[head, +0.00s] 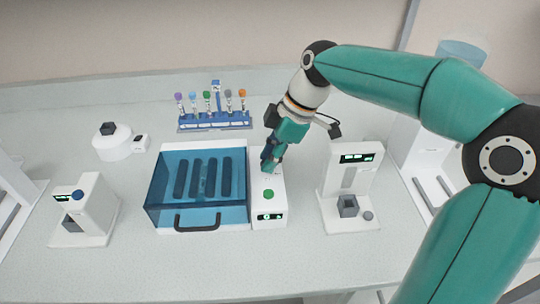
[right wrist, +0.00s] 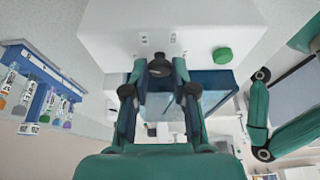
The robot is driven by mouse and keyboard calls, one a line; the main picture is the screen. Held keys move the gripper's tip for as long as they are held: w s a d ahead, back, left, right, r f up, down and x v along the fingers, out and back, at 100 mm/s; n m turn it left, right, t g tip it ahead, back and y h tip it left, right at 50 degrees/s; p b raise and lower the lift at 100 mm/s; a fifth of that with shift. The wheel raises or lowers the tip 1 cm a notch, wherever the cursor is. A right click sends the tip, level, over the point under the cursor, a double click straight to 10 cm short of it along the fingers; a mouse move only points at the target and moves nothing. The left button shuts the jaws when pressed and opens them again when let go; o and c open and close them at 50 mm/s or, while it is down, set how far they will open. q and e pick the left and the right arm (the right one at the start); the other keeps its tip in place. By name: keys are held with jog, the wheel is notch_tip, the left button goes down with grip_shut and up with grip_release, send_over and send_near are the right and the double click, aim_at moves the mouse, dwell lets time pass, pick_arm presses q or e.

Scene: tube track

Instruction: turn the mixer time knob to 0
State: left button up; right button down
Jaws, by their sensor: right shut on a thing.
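The mixer (head: 269,211) is a white box with a blue see-through lid (head: 203,158) on its left, near the middle of the bench. A green button (head: 268,194) and a lit display (head: 270,217) are on its white panel. In the right wrist view, a dark round knob (right wrist: 160,67) stands on that panel, with small marks around it; the green button (right wrist: 222,55) is to its right. My right gripper (head: 270,162) is shut on the dark knob, one finger on each side. It hides the knob in the head view. The knob's setting is not readable. My left gripper is out of view.
A blue rack (head: 215,126) of capped tubes stands behind the mixer. White devices stand to the right (head: 350,185) and left (head: 92,208); a round white one (head: 118,149) is at the back left. The bench in front of the mixer is clear.

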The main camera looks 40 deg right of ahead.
jog(key=shift+w+d+n+g+p, duration=0.15)
jog(key=shift+n+g+p, duration=0.55)
jog(key=shift+n, duration=1.6)
jog(key=c, duration=1.2)
grip_release()
jog(key=w+v, duration=0.1)
jog(key=v, duration=1)
jog(key=shift+s+d+r, duration=0.3)
jog(key=shift+s, duration=0.05)
